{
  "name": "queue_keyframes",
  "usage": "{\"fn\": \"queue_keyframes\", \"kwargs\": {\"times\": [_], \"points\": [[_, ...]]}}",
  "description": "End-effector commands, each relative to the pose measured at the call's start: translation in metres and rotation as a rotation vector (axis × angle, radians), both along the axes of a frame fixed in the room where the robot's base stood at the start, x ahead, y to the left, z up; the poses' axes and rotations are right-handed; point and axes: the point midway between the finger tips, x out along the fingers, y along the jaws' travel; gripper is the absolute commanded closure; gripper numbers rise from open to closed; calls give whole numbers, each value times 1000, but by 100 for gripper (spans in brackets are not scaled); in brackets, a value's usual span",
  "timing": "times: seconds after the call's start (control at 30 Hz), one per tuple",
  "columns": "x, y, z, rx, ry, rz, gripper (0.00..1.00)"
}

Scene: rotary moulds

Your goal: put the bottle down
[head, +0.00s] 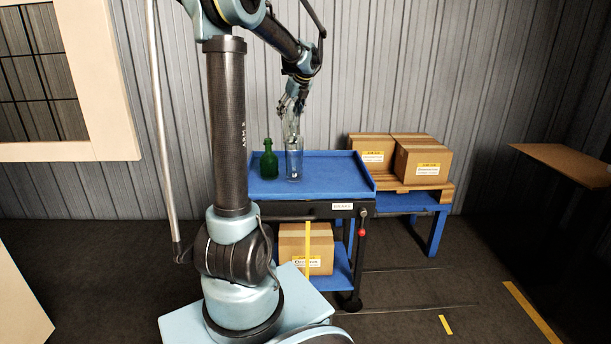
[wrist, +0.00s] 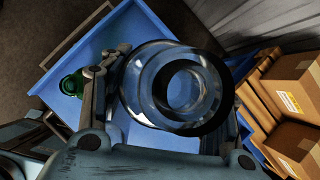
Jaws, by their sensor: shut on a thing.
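A clear glass bottle (head: 294,160) stands upright over the blue top of a cart (head: 325,167). Its base appears at or just above the surface; I cannot tell whether it touches. My gripper (head: 291,107) is shut on the bottle's upper part from above. In the wrist view the clear bottle (wrist: 178,88) shows as round glass rings between the fingers of my gripper (wrist: 165,100). A green bottle (head: 269,160) stands on the cart top just left of the clear one. It also shows in the wrist view (wrist: 71,84).
Cardboard boxes (head: 421,160) sit on a wooden pallet on a blue stand right of the cart. Another box (head: 305,250) is on the cart's lower shelf. The cart top has a raised rim, with free room right of the clear bottle. A brown table (head: 565,162) is at the far right.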

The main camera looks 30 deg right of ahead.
Motion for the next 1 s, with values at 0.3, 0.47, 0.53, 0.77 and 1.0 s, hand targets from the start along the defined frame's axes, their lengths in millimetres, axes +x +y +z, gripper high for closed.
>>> {"fn": "queue_keyframes", "kwargs": {"times": [0.3, 0.47, 0.53, 0.77, 1.0], "points": [[-9, -11, -36, 0, -1, -28, 100], [-9, -11, -57, 0, -1, -26, 100], [-9, -11, -62, 0, -1, -26, 100], [-9, -10, -77, 0, -1, -26, 100], [-9, -10, -105, 0, -1, -26, 100]]}}
